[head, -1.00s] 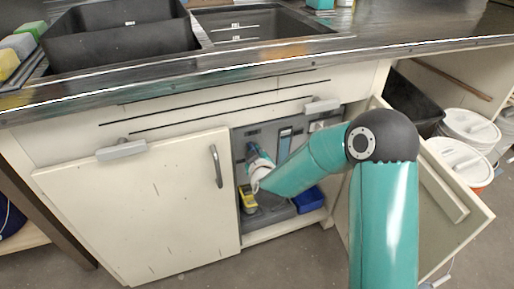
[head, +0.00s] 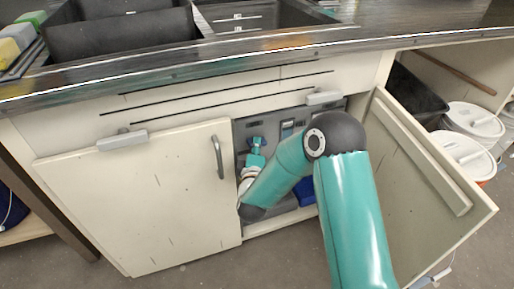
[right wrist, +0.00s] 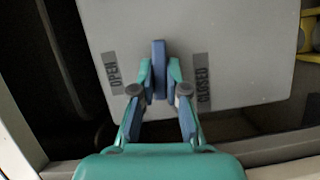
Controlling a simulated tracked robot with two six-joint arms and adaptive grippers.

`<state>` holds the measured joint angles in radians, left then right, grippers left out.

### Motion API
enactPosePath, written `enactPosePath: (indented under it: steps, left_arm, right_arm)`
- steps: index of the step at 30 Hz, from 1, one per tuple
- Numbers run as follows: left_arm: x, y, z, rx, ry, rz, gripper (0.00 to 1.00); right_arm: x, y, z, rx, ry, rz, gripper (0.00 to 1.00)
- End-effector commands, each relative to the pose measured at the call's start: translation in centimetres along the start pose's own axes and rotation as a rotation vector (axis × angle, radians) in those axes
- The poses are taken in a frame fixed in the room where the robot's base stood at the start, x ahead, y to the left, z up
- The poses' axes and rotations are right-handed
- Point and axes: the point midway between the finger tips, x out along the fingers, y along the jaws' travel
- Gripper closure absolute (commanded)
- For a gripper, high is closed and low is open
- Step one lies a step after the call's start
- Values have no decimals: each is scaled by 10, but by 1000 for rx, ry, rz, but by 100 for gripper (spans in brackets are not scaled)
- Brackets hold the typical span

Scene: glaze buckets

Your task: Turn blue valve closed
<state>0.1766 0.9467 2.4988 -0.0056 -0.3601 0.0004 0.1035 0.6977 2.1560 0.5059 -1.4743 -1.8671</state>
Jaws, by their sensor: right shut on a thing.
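The blue valve (right wrist: 159,69) is a blue lever on a grey panel (right wrist: 225,30) inside the cabinet. In the right wrist view it points straight up the picture, between a label reading OPEN on its left and one reading CLOSED on its right. My right gripper (right wrist: 159,84) is shut on the lever, one finger on each side. In the head view the right gripper (head: 256,150) is small, in the cabinet opening, with the blue valve (head: 257,141) at its tip. My left gripper is not in view.
The left cabinet door (head: 140,205) is shut and the right door (head: 425,160) stands open. A blue bin (head: 305,190) is partly hidden behind my right arm. White lidded buckets (head: 470,120) stand at the right. The counter (head: 180,70) overhangs the opening.

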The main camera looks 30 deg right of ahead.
Motion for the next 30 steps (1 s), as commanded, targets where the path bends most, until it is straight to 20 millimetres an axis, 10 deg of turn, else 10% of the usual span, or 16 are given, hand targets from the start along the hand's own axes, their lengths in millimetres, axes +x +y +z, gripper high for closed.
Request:
enactPosePath:
  steps: [25,26,30]
  left_arm:
    - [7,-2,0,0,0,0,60]
    - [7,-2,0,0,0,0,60]
    - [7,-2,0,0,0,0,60]
  right_arm:
    - [-2,-7,-4,-148,16,45,100]
    - [-3,-8,-4,-148,16,45,82]
    - [-2,-6,-3,-146,13,47,61]
